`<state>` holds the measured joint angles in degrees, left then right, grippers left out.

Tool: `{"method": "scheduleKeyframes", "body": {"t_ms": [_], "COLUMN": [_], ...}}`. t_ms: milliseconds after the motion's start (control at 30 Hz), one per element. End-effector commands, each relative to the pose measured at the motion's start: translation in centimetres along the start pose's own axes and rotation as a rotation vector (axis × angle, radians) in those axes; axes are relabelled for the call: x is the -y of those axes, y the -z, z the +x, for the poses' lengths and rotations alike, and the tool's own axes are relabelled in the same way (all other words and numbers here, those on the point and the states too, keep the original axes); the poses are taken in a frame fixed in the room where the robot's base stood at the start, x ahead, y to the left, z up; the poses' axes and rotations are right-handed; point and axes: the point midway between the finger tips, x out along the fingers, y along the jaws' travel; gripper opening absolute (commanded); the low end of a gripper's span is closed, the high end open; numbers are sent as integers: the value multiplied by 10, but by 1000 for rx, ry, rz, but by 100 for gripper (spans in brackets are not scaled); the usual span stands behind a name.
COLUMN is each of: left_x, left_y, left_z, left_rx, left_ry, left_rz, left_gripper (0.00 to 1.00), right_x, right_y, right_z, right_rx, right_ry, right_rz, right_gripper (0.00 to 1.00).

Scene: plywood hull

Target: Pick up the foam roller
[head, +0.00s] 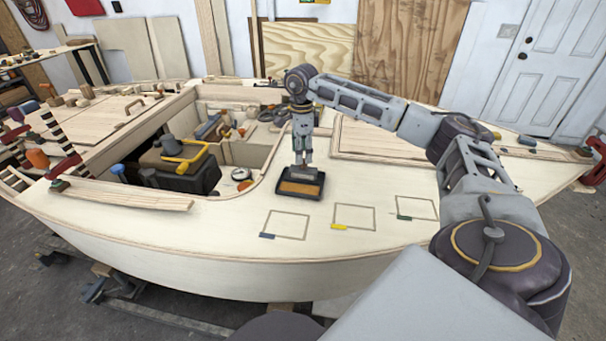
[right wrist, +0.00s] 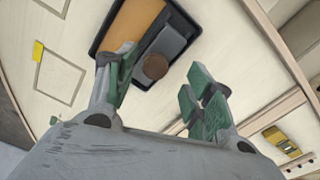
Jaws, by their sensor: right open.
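A black tray (head: 297,196) with an orange-tan inside lies on the pale plywood deck. It also shows in the right wrist view (right wrist: 172,44), with a dark grey part beside the orange-tan part. A brown round end (right wrist: 155,67) stands over the tray's grey part; it may be the foam roller's handle end, but I cannot tell for sure. My right gripper (head: 303,158) points straight down over the tray's back part. The roller's body is not clear. My left gripper is out of view.
An open cockpit holds a black box with a yellow handle (head: 187,158) and tools. A raised hatch (head: 380,143) lies behind.

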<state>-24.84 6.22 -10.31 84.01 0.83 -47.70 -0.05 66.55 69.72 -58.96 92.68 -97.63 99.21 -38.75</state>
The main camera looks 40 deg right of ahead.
Motion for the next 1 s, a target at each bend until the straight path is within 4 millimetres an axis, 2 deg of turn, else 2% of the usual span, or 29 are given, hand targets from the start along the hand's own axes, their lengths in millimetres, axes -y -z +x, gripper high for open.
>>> {"method": "scheduleKeyframes", "body": {"t_ms": [200, 400, 900, 1000], "left_x": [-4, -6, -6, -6], "left_y": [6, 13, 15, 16], "left_z": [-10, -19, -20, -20], "left_rx": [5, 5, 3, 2], "left_ry": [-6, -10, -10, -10], "left_rz": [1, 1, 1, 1], "left_gripper": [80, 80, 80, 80], "right_x": [-6, -5, -5, -5], "right_y": [3, 3, 3, 3], "right_z": [26, 41, 42, 42], "right_rx": [-1, 0, 1, 1], "right_ry": [-1, -1, 0, 0], "right_rz": [0, 1, 1, 1], "right_gripper": [53, 53, 53, 41]}}
